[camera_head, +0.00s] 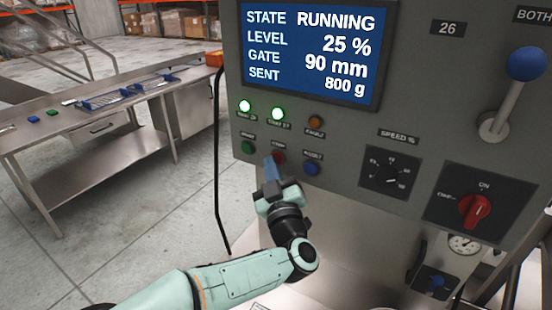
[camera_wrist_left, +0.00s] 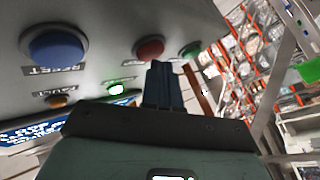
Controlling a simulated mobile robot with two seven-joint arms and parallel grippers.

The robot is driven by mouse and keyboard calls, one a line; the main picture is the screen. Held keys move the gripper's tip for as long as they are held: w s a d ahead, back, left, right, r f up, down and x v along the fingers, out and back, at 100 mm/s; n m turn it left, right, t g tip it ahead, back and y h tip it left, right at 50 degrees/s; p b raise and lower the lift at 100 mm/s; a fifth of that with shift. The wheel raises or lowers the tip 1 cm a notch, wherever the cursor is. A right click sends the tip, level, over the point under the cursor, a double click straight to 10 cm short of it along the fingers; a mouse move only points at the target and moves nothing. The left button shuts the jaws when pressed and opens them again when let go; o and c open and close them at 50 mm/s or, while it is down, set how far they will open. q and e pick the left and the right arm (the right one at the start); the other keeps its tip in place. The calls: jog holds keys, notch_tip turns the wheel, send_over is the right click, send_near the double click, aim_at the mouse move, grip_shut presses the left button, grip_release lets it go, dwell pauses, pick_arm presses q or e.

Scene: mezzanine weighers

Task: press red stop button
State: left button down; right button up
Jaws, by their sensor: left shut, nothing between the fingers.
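The red stop button (camera_head: 278,157) sits in the lower row of the grey control panel, between a green button (camera_head: 247,148) and a blue button (camera_head: 311,168). In the left wrist view the red button (camera_wrist_left: 150,48) shows just beyond my fingertips. My left gripper (camera_head: 270,163) is shut and empty, with its tips in front of the red button and partly covering it. I cannot tell whether the tips touch it. The panel screen (camera_head: 312,50) reads RUNNING, 25 %, 90 mm and 800 g. My right gripper is not in view.
Two lit green lamps (camera_head: 261,109) and an amber lamp (camera_head: 315,122) are above the buttons. To the right are a speed dial (camera_head: 389,172), a red rotary switch (camera_head: 474,209) and a blue-knobbed lever (camera_head: 524,64). A steel table (camera_head: 95,130) stands at left; a black cable hangs between.

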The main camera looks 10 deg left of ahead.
pick_arm(q)
jog(key=shift+w+d, duration=0.1)
jog(key=shift+w, duration=0.25)
jog(key=shift+s, duration=0.1)
dwell(0.5)
jog(key=shift+s+a+b, duration=0.25)
jog(key=shift+s+b, duration=0.3)
jog(key=shift+s, duration=0.2)
jog(key=s+b, duration=0.1)
jog(key=s+a+b, duration=0.1)
jog(key=s, duration=0.1)
jog(key=s+b, duration=0.1)
jog(key=shift+s+a, duration=0.35)
